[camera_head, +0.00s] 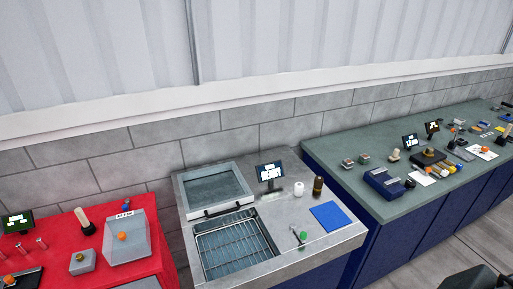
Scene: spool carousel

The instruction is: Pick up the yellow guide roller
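I cannot make out the yellow guide roller for certain. Small yellow pieces lie on the long green-topped bench (335,153) at the right. One yellow piece (452,169) is near a white sheet, and a flatter yellow one (500,129) is farther back. They are too small to identify. Neither of my grippers shows. A dark shape at the bottom right corner may be part of my own body.
A grey metal counter (325,245) in the middle has an open lidded basin with a wire rack (232,246), a small screen (270,171) and a blue mat (328,216). A red table (65,246) stands left.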

